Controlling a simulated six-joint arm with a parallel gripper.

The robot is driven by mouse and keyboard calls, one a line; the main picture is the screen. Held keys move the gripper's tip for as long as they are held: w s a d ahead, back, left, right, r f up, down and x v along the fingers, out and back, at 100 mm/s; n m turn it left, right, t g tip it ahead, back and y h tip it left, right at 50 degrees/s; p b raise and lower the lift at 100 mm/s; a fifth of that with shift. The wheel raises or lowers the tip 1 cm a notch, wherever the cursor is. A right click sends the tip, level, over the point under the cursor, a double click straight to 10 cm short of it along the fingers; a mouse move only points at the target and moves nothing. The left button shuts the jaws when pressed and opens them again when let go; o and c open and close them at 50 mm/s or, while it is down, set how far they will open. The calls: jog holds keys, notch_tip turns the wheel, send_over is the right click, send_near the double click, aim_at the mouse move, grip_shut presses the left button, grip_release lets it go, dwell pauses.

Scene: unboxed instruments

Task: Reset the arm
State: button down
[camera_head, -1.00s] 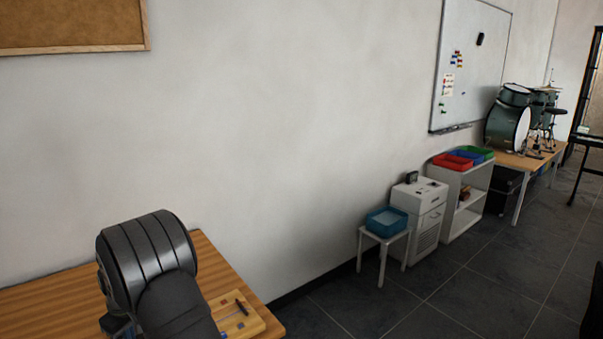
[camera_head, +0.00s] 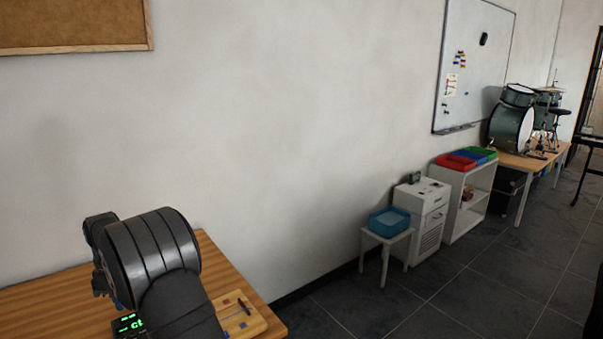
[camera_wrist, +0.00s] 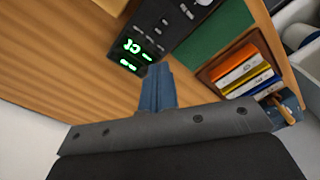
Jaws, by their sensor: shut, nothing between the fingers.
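My gripper (camera_wrist: 158,88) shows in the wrist view as blue fingers pressed together, with nothing between them. It hangs over a wooden table (camera_wrist: 60,60), which also shows in the head view (camera_head: 50,305). In the head view my dark arm covers part of the table and the gripper's fingers are mostly hidden behind it.
A black device with a green lit display (camera_wrist: 140,48) lies by the fingers. Beside it are a green panel (camera_wrist: 212,30) and a wooden tray of coloured blocks (camera_wrist: 240,70). A wooden board (camera_head: 240,318) lies at the table's right end. A blue bin (camera_head: 389,221) sits on a stool.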

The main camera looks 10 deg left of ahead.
jog(key=shift+w+a+r+n+g+h, duration=0.15)
jog(key=shift+w+r+n+h, duration=0.1)
jog(key=shift+r+n, duration=0.75)
jog(key=shift+w+a+r+n+g+h, duration=0.15)
jog(key=shift+r+n+h, duration=0.15)
jog(key=shift+r+n, duration=0.65)
jog(key=shift+w+a+r+n+g+h, duration=0.2)
jog(key=shift+r+n, duration=0.4)
jog(key=shift+n, duration=0.75)
jog(key=c, duration=2.1)
grip_release()
jog(key=o, duration=1.5)
jog(key=shift+s+d, duration=0.1)
jog(key=shift+s, duration=0.05)
jog(key=shift+c, duration=0.2)
jog(key=o, duration=0.6)
jog(key=shift+s+d+r+t, duration=0.15)
jog(key=shift+s+d+r, duration=0.1)
jog(key=shift+s, duration=0.25)
jog(key=shift+s+d+r+t, duration=0.15)
jog(key=shift+s+d+r, duration=0.1)
jog(key=shift+s, duration=0.25)
jog(key=shift+o, duration=0.2)
jog(key=s+d, duration=0.5)
jog(key=s, duration=0.2)
notch_tip(320, 180, down, 9)
jog(key=shift+d+f+t+y, duration=0.2)
jog(key=shift+t+y, duration=0.1)
jog(key=shift+y, duration=0.15)
